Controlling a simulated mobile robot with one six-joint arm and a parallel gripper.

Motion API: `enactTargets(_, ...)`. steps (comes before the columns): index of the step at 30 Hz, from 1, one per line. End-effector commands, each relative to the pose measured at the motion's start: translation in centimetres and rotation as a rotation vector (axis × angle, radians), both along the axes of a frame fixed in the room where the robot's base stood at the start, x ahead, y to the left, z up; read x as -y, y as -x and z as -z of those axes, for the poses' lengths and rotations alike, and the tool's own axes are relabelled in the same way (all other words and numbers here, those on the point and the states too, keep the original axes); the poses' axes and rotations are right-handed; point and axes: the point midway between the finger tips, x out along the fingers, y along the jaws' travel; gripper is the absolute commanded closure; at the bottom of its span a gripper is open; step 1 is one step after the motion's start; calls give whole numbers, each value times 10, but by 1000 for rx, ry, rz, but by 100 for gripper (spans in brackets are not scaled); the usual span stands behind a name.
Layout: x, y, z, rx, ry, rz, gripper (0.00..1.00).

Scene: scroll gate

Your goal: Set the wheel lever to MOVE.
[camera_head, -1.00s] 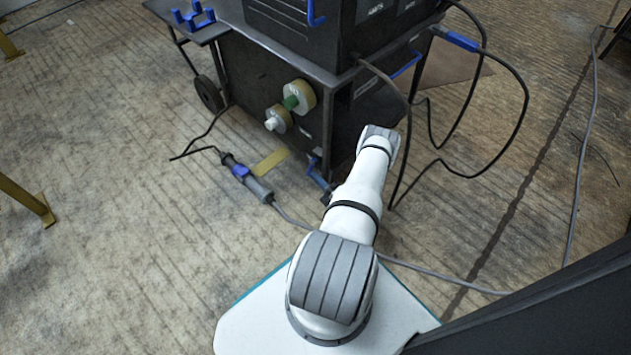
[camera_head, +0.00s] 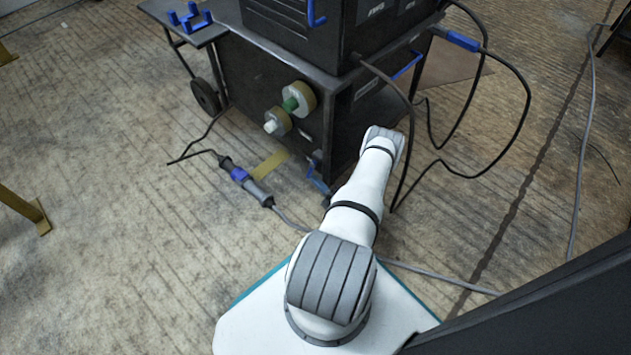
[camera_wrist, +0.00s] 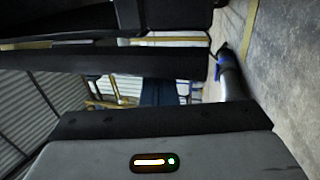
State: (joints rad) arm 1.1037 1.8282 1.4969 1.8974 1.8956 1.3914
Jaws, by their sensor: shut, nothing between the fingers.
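The wheel lever appears to be the small blue lever (camera_head: 317,180) low at the near corner of the black cart (camera_head: 262,85). It sits just left of my arm's forearm in the head view, and its setting and any label are too small to read. My gripper is hidden behind my own wrist in the head view. In the wrist view my gripper (camera_wrist: 158,92) shows above its grey housing with an orange light; it is shut and empty, and its fingertips are hard to make out against dark parts. No contact with the lever is visible.
Black cables (camera_head: 522,110) loop off the cart's right side. A yellow stand (camera_head: 40,218) is at far left.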

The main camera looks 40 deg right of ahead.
Motion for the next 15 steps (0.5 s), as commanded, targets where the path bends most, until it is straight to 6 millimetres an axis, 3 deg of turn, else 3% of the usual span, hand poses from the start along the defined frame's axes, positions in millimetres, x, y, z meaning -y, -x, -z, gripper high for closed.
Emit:
enactTargets(9, 4, 49, 12, -1, 1, 1, 100)
enactTargets(15, 4, 61, 16, 0, 1, -3, 100)
